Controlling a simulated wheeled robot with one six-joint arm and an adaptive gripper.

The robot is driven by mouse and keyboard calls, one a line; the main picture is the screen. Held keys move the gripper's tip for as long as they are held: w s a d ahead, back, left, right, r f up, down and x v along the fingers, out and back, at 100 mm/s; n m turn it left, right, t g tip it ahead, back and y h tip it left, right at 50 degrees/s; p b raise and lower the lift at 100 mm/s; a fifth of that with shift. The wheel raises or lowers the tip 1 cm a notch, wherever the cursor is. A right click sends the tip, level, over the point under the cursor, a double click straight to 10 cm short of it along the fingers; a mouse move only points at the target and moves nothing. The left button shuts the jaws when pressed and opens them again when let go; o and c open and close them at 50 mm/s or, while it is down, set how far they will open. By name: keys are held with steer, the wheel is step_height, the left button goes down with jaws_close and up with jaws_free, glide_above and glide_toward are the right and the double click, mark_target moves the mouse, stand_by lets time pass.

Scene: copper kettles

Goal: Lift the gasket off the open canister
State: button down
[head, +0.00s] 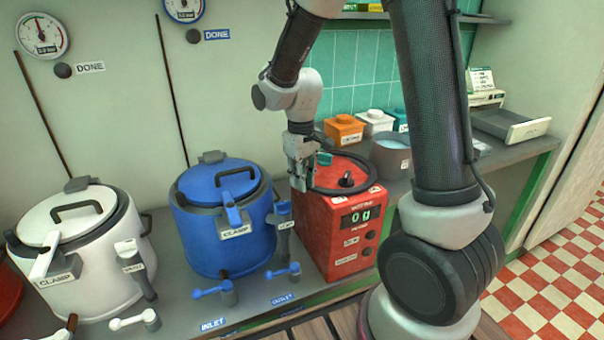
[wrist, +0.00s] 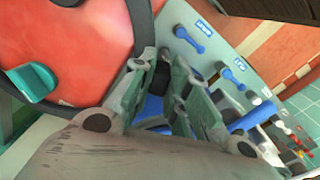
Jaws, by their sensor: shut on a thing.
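The gasket, a dark ring (head: 369,180), shows over the top of the red box-shaped unit (head: 315,222); I cannot tell whether it touches that top. In the wrist view the ring (wrist: 143,28) curves over the red surface (wrist: 85,50). My gripper (head: 302,178) is at the ring's left edge in the head view, shut on it. The fingers (wrist: 172,92) also show in the wrist view, and partly hide the held part. No canister under the ring can be made out. The blue kettle (head: 208,235) and white kettle (head: 95,265) both have lids on.
A teal knob (wrist: 35,84) and a black knob (head: 347,181) stand within the ring's outline. A grey pot (head: 390,160) is behind on the right, near orange (head: 343,130) and white boxes (head: 375,123). Blue valve handles (head: 283,271) stick up at the counter's front.

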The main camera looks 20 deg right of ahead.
steer(key=c, duration=1.3)
jaws_free()
step_height(320, 180, up, 12)
steer(key=shift+a, duration=0.15)
steer(key=s+d+r+m+t, duration=0.2)
steer(key=s+d, duration=0.3)
steer(key=s, duration=0.5)
steer(key=s+d+r+m+t, duration=0.2)
steer(key=s+d+r, duration=0.2)
steer(key=s, duration=0.7)
steer(key=shift+s+d, duration=0.15)
steer(key=shift+d, duration=0.5)
